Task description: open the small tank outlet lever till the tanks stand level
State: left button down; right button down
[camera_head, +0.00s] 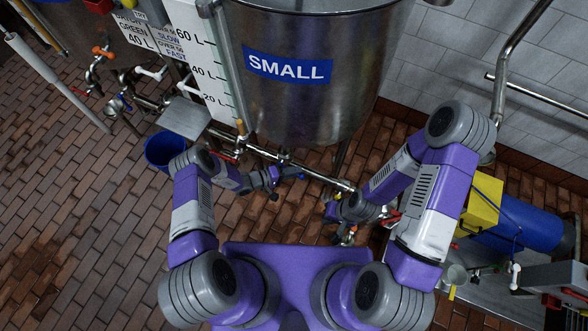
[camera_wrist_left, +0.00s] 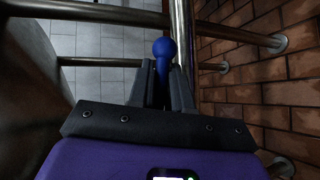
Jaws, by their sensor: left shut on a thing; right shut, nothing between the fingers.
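The steel small tank (camera_head: 300,110), with a blue SMALL label, stands at the top middle of the head view. Beside it is a white scale board (camera_head: 203,60) marked in litres; I cannot read the liquid level. A blue lever (camera_head: 297,176) is beneath the tank. My left gripper (camera_head: 280,178) is shut on it. In the left wrist view the lever's round blue knob (camera_wrist_left: 163,47) sticks out past the fingers (camera_wrist_left: 162,88). Its valve body is hidden. My right gripper (camera_head: 335,212) is shut and empty, lower right of the lever, near the pipework.
A steel pipe (camera_head: 325,179) runs under the tank. A blue bucket (camera_head: 160,150) stands to the left. A red lever (camera_head: 390,217) is by my right forearm. Another tank with valves (camera_head: 95,65) is at the upper left. The brick floor at left is open.

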pick_arm(q)
jog(key=shift+w+a+f+m+y+p, duration=0.15)
jog(key=shift+f+m+y+p, duration=0.4)
jog(key=shift+p, duration=0.65)
jog(key=shift+a+f+m+y+p, duration=0.25)
jog(key=shift+y+p, duration=0.55)
jog(key=shift+p, duration=0.4)
jog(key=shift+w+a+f+m+y+p, duration=0.15)
jog(key=shift+f+m+y+p, duration=0.4)
jog(key=shift+p, duration=0.65)
jog(key=shift+s+r, duration=0.1)
jog(key=shift+r, duration=0.05)
jog(key=c, duration=1.1)
grip_release()
jog(key=shift+c, duration=0.2)
jog(key=p+v, duration=0.3)
jog(key=v, duration=0.4)
jog(key=shift+s, duration=0.25)
jog(key=shift+a+r, duration=0.1)
jog(key=shift+a, duration=0.05)
